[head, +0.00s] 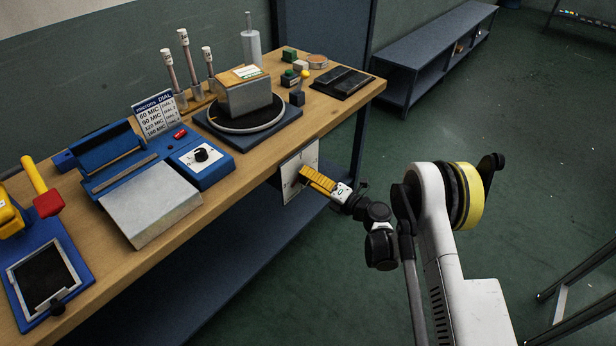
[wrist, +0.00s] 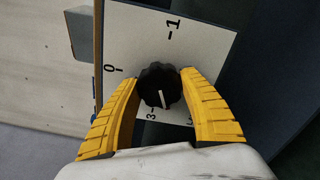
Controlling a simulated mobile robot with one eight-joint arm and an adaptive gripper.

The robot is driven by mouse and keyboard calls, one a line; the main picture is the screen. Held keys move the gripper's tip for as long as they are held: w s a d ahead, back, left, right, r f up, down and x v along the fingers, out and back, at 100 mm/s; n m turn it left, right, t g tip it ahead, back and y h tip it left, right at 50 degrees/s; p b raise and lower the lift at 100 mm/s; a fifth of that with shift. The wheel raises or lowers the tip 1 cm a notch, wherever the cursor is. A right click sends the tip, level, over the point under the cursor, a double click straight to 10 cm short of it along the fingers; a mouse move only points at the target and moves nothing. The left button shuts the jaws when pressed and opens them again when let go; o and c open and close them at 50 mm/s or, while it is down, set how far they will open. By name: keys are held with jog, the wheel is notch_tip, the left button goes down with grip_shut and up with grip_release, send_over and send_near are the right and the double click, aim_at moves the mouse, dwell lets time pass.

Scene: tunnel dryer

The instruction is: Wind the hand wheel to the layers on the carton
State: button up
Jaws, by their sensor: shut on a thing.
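The hand wheel is a small black knob (wrist: 160,88) with a white pointer line, on a white dial plate (wrist: 205,50) on the bench front. In the wrist view the pointer aims down, slightly right. The plate shows 0 at left, 1 at top and 3 at lower left; a mark at lower right is partly hidden. My gripper (wrist: 160,74) has its yellow fingers on both sides of the knob, shut on it. In the head view my gripper (head: 306,174) is at the plate (head: 298,180) and hides the knob. A grey box (head: 243,98), perhaps the carton, carries a label too small to read.
The box sits on a round turntable (head: 282,124) on the wooden bench (head: 225,204). A blue machine (head: 215,178) with its own dial and a MICRONS/DIAL sign (head: 157,113) stands left of it. A low blue bench (head: 437,52) is behind. The floor at right is mostly clear.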

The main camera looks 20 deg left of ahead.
jog(key=shift+m, duration=1.6)
jog(key=o, duration=1.2)
jog(key=shift+o, duration=0.2)
